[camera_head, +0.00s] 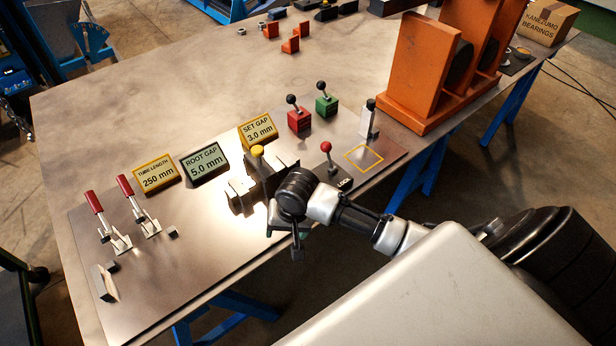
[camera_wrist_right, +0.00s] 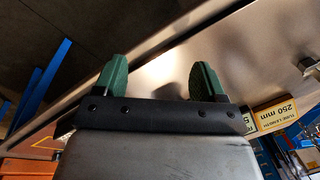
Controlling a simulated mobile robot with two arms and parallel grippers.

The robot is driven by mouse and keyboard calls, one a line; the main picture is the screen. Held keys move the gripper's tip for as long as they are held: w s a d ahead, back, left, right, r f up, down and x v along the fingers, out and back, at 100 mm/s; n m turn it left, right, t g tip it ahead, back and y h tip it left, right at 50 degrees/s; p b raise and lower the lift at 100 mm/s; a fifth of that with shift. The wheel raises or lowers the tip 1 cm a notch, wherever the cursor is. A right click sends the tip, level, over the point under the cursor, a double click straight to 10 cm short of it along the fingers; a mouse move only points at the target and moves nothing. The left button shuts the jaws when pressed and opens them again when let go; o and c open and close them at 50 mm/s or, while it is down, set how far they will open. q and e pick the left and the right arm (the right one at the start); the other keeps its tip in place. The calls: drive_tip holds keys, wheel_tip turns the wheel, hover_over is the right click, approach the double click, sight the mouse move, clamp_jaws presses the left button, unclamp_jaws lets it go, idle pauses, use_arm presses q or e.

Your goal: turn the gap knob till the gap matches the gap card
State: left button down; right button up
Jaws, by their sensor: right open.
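The yellow gap card (camera_head: 258,131) reads SET GAP 3.0 mm. The green root gap display (camera_head: 204,163) reads 5.0 mm. A yellow-topped knob (camera_head: 257,151) stands on a dark fixture (camera_head: 262,180) just in front of the cards; I take it for the gap knob. My right gripper (camera_head: 297,246) hangs at the front edge of the table, in front of the fixture and apart from the knob. In the right wrist view its two green fingers (camera_wrist_right: 158,82) are spread with nothing between them. My right wrist hides part of the fixture. My left gripper is not in view.
A yellow tube length card (camera_head: 156,173) reads 250 mm. Two red-handled clamps (camera_head: 138,211) stand at the left. A red-knobbed lever (camera_head: 327,158) stands right of the fixture. Red and green lever boxes (camera_head: 299,119) and a large orange stand (camera_head: 420,75) are behind.

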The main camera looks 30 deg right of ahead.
drive_tip(key=w+d+r+m+g+h, duration=0.2)
drive_tip(key=w+d+r+m, duration=0.7)
drive_tip(key=d+r+m, duration=0.3)
drive_tip(key=shift+n, duration=0.7)
drive_tip(key=f, duration=0.9)
drive_tip(key=shift+s+f, duration=0.2)
drive_tip(key=shift+c, duration=0.5)
